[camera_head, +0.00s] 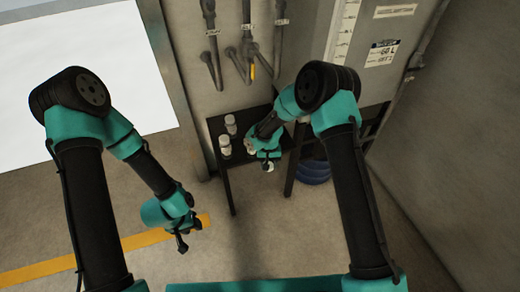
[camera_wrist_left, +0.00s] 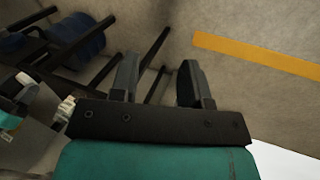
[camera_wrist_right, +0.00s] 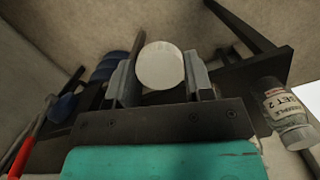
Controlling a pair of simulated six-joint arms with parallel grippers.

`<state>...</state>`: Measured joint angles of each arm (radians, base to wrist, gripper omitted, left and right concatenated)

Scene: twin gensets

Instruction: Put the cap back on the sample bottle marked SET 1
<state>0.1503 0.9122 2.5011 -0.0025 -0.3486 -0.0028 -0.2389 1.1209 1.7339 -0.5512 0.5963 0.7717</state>
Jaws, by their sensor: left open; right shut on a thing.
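My right gripper (camera_wrist_right: 160,78) is shut on a white round thing (camera_wrist_right: 160,62) that looks like a cap, seen face-on between the fingers. In the head view the right gripper (camera_head: 266,158) is at the front of the dark stand, right of two pale bottles (camera_head: 230,124) (camera_head: 224,146); their labels are too small to read there. In the right wrist view a bottle labelled SET 2 (camera_wrist_right: 287,108) stands to the right of the gripper, apart from it. I cannot tell which bottle is SET 1. My left gripper (camera_head: 183,241) is open and empty over the floor.
A yellow floor line (camera_head: 110,245) runs at the left. Floor in the front middle is clear.

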